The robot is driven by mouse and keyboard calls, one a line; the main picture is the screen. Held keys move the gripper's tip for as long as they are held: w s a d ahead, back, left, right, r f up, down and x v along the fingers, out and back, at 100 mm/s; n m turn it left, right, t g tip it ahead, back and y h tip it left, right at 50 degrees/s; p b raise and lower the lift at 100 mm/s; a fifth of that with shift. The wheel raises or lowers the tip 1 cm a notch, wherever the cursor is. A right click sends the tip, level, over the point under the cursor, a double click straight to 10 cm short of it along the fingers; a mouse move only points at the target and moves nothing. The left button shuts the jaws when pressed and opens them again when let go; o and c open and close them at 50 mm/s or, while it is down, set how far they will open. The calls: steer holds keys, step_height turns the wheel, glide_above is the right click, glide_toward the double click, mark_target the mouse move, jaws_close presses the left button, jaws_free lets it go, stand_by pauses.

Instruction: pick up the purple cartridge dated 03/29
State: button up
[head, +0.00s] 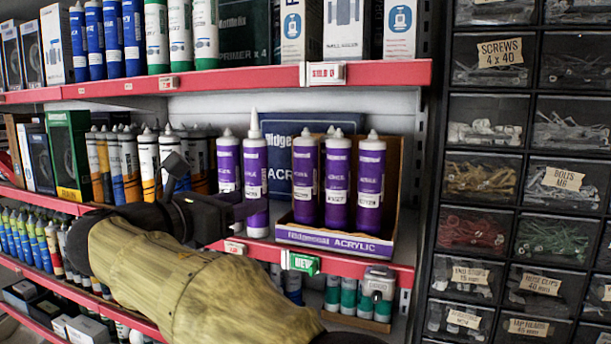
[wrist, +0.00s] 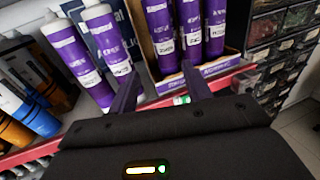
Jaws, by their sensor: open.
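Several purple cartridges stand upright on the middle shelf. In the head view, two stand outside the tray: one at the back left (head: 228,162) and one with a tall white nozzle (head: 254,172), partly hidden by my gripper. Three more, left (head: 305,178), middle (head: 337,182) and right (head: 370,186), stand in the acrylic tray (head: 335,241). White labels show, but I cannot read any date, so I cannot tell which is 03/29. My gripper (head: 246,208) is open and empty. In the wrist view its fingers (wrist: 160,70) point at the tray's left front, between the loose pair (wrist: 108,40) and the tray cartridges (wrist: 190,28).
White and dark cartridges (head: 148,165) crowd the shelf to the left. A dark blue box (head: 285,135) stands behind the purple ones. The upper red shelf edge (head: 250,78) hangs above. Parts drawers (head: 480,180) stand at the right. A green tag (head: 302,263) hangs on the shelf edge.

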steer(key=p, duration=0.4)
glide_toward(298, 183)
steer(key=x, duration=0.6)
steer(key=shift+w+d+r, duration=0.1)
steer(key=shift+w, duration=0.15)
steer(key=shift+w+d, duration=0.2)
steer(key=shift+w, duration=0.15)
